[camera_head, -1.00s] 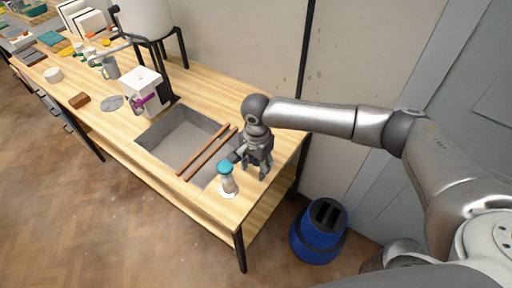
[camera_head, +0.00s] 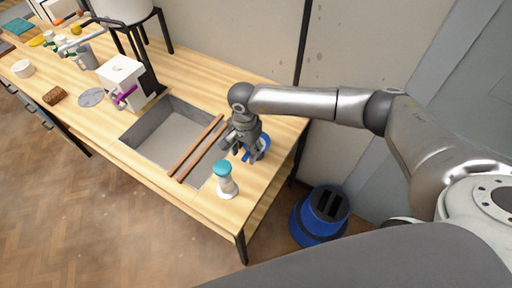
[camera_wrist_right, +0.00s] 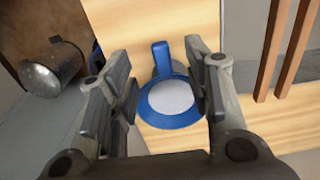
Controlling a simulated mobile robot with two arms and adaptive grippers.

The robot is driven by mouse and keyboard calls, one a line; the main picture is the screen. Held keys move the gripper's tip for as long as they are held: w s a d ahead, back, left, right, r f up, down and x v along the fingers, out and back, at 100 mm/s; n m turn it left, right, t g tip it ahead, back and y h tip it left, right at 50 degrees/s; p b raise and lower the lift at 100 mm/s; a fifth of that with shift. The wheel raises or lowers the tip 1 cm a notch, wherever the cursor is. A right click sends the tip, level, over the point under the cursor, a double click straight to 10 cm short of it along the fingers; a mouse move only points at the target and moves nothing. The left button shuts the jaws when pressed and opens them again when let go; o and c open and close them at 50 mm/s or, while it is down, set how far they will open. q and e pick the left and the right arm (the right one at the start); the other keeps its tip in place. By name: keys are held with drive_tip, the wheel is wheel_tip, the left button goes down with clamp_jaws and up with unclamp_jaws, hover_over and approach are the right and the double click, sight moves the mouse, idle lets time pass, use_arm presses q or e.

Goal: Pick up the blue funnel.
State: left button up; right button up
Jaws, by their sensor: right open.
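The blue funnel (camera_head: 264,142) stands on the right end of the wooden table (camera_head: 262,178), partly hidden behind my right gripper (camera_head: 249,158) in the head view. In the right wrist view the funnel (camera_wrist_right: 171,122) shows as a blue ring with a pale inside and a blue tab pointing up. My right gripper (camera_wrist_right: 163,98) is open, with one finger on each side of the funnel. I cannot tell whether a finger touches it. My left gripper is out of view.
A white bottle with a teal cap (camera_head: 226,184) stands close by at the table's front edge. Two wooden bars (camera_head: 197,147) lie across the sink (camera_head: 162,133). A white box (camera_head: 122,80) stands beyond it. A blue bin (camera_head: 320,214) is on the floor.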

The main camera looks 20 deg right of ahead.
sight(246, 156)
wheel_tip(246, 156, down, 4)
drive_tip(key=shift+a+f+b, duration=0.1)
drive_tip(key=shift+a+b, duration=0.05)
drive_tip(key=shift+b, duration=0.7)
drive_tip(key=shift+f, duration=0.25)
drive_tip(key=c, duration=0.3)
drive_tip(key=shift+r, duration=0.1)
drive_tip(key=c, duration=0.5)
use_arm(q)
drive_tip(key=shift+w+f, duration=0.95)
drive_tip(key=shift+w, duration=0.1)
use_arm(e)
clamp_jaws()
